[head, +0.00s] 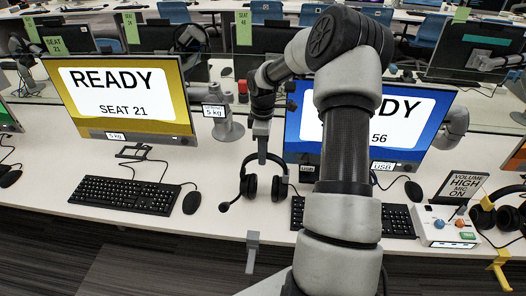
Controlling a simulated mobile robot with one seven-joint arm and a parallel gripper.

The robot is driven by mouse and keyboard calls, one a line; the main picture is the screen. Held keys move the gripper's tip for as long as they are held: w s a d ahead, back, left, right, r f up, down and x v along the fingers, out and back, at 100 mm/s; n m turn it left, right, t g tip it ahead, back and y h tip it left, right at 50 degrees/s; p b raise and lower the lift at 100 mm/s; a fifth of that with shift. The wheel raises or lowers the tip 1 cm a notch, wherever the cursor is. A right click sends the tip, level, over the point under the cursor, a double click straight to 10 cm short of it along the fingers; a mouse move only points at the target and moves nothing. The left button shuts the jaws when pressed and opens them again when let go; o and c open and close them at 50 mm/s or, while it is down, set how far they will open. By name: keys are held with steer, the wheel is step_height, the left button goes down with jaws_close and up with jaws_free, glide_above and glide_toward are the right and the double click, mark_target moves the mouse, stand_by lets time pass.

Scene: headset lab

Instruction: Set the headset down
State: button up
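A black headset (249,186) with a boom microphone hangs upright below my gripper (262,158), between the two keyboards. My arm comes down from above, and the gripper's narrow fingers meet the top of the headband. The gripper appears shut on the headband, though the fingers are small here. The ear cups are at or just above the white desk (226,222); I cannot tell whether they touch it. A grey hook (252,252) is fixed to the desk's front edge below the headset.
A yellow monitor (125,95) and keyboard (125,194) stand left, with a mouse (192,202). A blue monitor (410,120) is partly behind my arm. At right are a control box (446,228), a second headset (508,218) and a yellow hook (501,270). Bare desk lies before the headset.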

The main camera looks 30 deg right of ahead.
steer(key=shift+o, duration=0.9)
steer(key=shift+r, duration=0.1)
step_height(320, 180, up, 12)
steer(key=shift+r, duration=0.1)
stand_by(0.9)
